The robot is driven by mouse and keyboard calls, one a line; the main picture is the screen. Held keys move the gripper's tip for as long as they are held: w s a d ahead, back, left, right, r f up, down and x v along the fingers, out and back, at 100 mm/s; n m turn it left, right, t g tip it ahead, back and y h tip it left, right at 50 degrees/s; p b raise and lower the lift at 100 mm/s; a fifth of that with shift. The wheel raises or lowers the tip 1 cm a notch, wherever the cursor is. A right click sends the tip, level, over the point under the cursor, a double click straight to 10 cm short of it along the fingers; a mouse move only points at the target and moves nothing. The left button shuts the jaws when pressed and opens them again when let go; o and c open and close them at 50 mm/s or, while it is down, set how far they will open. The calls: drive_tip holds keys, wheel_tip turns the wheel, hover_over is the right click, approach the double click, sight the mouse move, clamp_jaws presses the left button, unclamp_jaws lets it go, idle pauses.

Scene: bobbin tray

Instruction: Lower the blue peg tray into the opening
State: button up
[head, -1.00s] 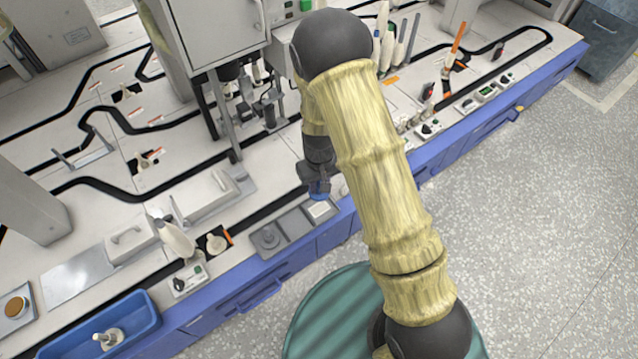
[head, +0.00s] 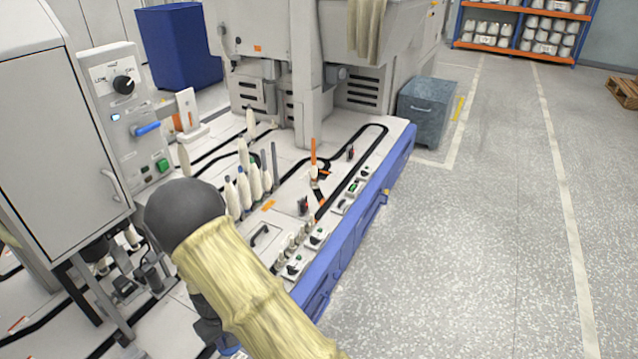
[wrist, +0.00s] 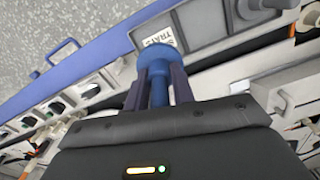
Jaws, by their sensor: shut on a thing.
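My gripper (wrist: 158,88) is shut on the blue peg tray (wrist: 151,64) in the wrist view. Its two dark fingers stand either side of the blue stem, and a round blue disc shows beyond the fingertips. A grey recessed panel (wrist: 196,43) lies beyond and to the right of the disc, with a white label reading "TRAYS" beside it. The disc overlaps the panel's edge in the picture; I cannot tell the height between them. In the head view only a little of my gripper and some blue show at the bottom edge; the opening is out of that view.
The machine bench with its blue front (head: 345,240) carries white bobbins (head: 245,185), switches and black tracks. A grey control cabinet (head: 60,120) stands at left. A grey bin (head: 428,112) stands past the bench end.

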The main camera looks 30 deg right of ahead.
idle(0.4)
drive_tip(key=w+d+r+m, duration=0.2)
drive_tip(key=d+r, duration=0.1)
drive_tip(key=d, duration=0.3)
drive_tip(key=w+d+r+m+p, duration=0.1)
drive_tip(key=w+d+r+m, duration=0.1)
drive_tip(key=d+r, duration=0.2)
drive_tip(key=d, duration=0.3)
drive_tip(key=shift+d, duration=0.3)
drive_tip(key=shift+w+d, duration=0.1)
